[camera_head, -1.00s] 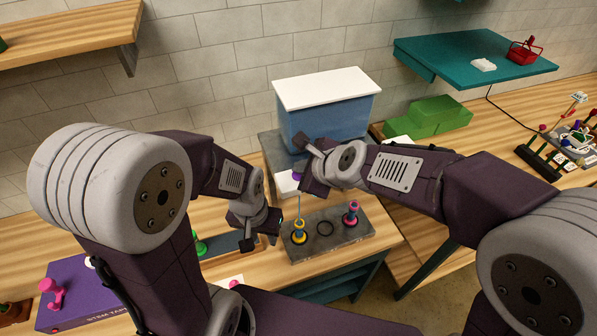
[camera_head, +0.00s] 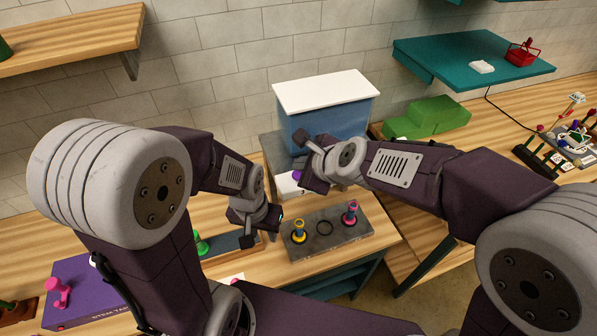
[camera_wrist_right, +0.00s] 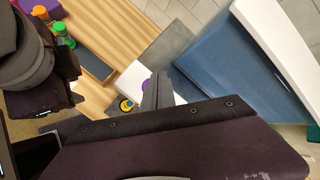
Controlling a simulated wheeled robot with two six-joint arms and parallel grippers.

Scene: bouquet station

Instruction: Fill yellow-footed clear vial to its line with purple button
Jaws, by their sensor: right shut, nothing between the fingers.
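The clear vial with the yellow foot (camera_head: 299,236) stands upright on the grey slab; its fill line and level are too small to make out. It also shows in the right wrist view (camera_wrist_right: 126,105). The purple button (camera_head: 297,174) is on the white panel below the blue tank, partly hidden by my right gripper (camera_head: 303,162). In the right wrist view the shut, empty fingers (camera_wrist_right: 155,92) overlap the purple button (camera_wrist_right: 146,86); I cannot tell whether they touch it. My left gripper (camera_head: 264,230) hangs left of the vial, its opening unclear.
A pink-footed vial (camera_head: 350,218) and an empty dark ring (camera_head: 325,228) share the grey slab (camera_head: 340,240). The blue tank (camera_head: 325,120) with a white lid stands behind. A green-topped item (camera_head: 202,244) and a purple box (camera_head: 82,290) are at left.

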